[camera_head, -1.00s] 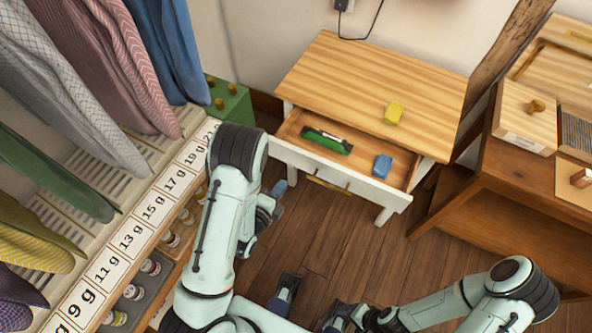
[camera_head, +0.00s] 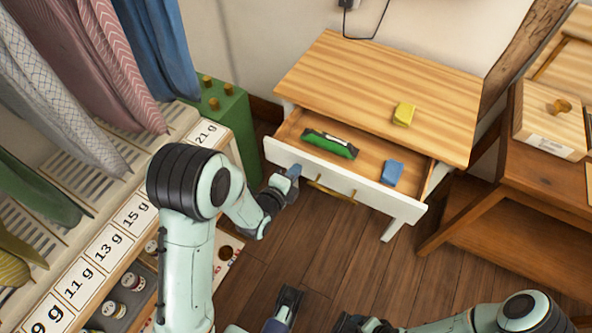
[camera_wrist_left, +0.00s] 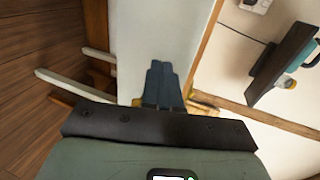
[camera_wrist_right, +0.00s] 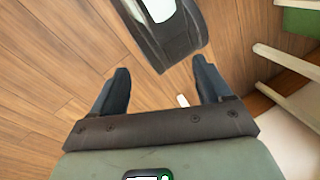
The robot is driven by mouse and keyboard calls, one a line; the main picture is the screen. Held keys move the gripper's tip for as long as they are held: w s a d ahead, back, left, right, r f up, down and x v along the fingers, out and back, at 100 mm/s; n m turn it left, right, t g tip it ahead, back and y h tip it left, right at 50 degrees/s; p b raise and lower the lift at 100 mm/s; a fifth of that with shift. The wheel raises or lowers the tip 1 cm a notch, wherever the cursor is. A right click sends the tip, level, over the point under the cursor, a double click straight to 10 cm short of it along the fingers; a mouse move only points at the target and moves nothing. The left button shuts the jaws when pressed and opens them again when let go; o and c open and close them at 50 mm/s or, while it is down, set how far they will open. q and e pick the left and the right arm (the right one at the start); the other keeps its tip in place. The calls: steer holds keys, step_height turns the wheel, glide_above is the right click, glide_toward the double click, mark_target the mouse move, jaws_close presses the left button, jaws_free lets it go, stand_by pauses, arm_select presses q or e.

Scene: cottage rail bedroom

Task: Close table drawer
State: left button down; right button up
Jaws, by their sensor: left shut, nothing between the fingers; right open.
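A small table (camera_head: 370,85) with a wooden top and white sides stands against the wall. Its drawer (camera_head: 381,197) is pulled out, and a green item (camera_head: 328,145) and a blue item (camera_head: 392,172) lie inside. The brass handle (camera_head: 331,189) is on the drawer's white front. My left gripper (camera_head: 293,172) is shut and empty, with its fingertips at the left part of the drawer front. In the left wrist view the shut fingers (camera_wrist_left: 160,72) lie over a white panel; I cannot tell whether they touch it. My right gripper (camera_wrist_right: 160,82) is open and empty above the wooden floor.
A yellow block (camera_head: 404,114) sits on the tabletop. A green box (camera_head: 222,110) with knobs and a rack of hanging clothes stand at the left. A brown wooden stand (camera_head: 535,170) is close at the right. The floor (camera_head: 350,255) before the drawer is open.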

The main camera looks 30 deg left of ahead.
arm_select(q)
steer(key=shift+w, duration=0.45)
steer(key=shift+w, duration=0.1)
